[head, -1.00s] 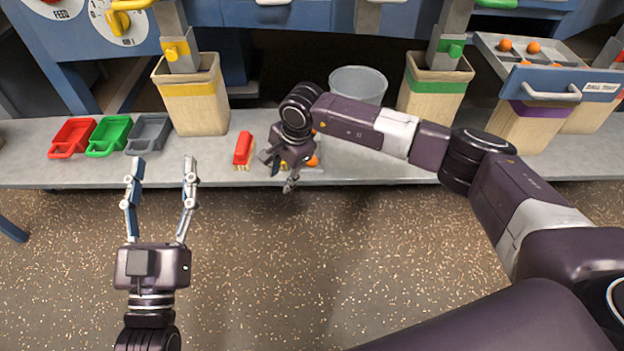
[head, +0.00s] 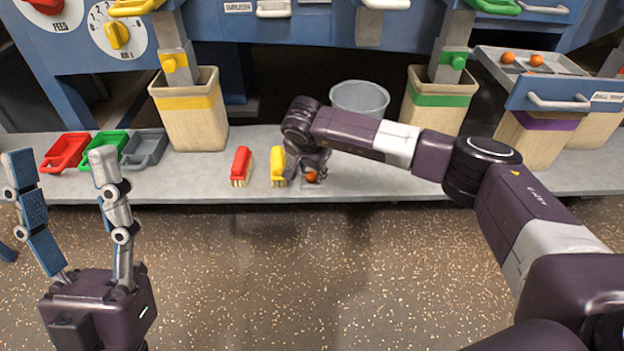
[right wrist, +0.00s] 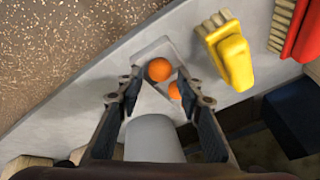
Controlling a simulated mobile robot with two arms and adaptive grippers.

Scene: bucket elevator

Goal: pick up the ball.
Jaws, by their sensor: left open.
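Two orange balls lie on a small light grey tray (right wrist: 152,49) on the bench. In the right wrist view the farther ball (right wrist: 159,69) is clear to see, and the nearer ball (right wrist: 174,90) is partly covered by a finger. In the head view one orange ball (head: 312,177) shows just below my right gripper (head: 312,168). In the right wrist view my right gripper (right wrist: 158,82) is open, its fingers on either side of the balls, with a gap around the farther ball. My left gripper (head: 62,165) is open and empty, in front of the bench at the left.
A yellow brush (head: 278,166) and a red brush (head: 241,166) lie left of my right gripper. A grey bucket (head: 360,97) stands behind my right arm. Red, green and grey scoops (head: 145,148) lie at the left. More orange balls (head: 508,57) sit in the drawer at the right.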

